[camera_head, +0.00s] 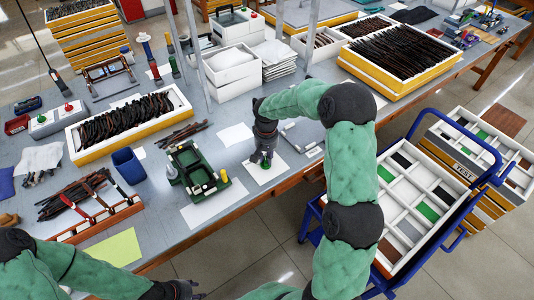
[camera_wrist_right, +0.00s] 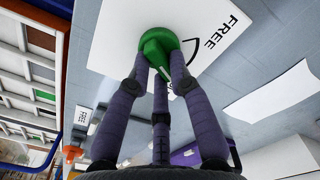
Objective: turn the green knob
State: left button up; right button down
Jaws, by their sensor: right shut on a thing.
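The green knob (camera_wrist_right: 157,40) sits on a white sheet marked "FREE" (camera_wrist_right: 125,30) in the right wrist view. My right gripper (camera_wrist_right: 162,65) points down at it, with its purple-grey fingers closed around the knob's sides. In the head view my right gripper (camera_head: 263,158) is over the white sheet near the table's front edge, and the fingers mostly hide the knob. My left gripper (camera_head: 183,289) is at the bottom edge of the head view, partly cut off and away from the knob. Its fingers are too unclear to read.
A green fixture (camera_head: 188,178) with a yellow part stands left of my right gripper. A blue cart with a compartment tray (camera_head: 389,266) is at the right, beside my right arm.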

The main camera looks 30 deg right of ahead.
jog(key=n+p, duration=0.1)
jog(key=n, duration=0.1)
jog(key=n+p, duration=0.1)
jog(key=shift+w+a+r+n+p, duration=0.1)
jog(key=shift+a+r+n+p, duration=0.1)
jog(key=shift+n+p, duration=0.2)
jog(key=n+p, duration=0.2)
jog(key=n, duration=0.1)
jog(key=shift+w+a+n, duration=0.1)
jog(key=shift+n, duration=0.2)
jog(key=n+p, duration=0.2)
jog(key=n, duration=0.1)
jog(key=shift+a+n+p, duration=0.15)
jog(key=shift+n+p, duration=0.15)
jog(key=shift+a+f+n+p, duration=0.1)
jog(key=shift+n+p, duration=0.75)
jog(key=shift+n, duration=0.75)
jog(key=c, duration=1.1)
grip_release()
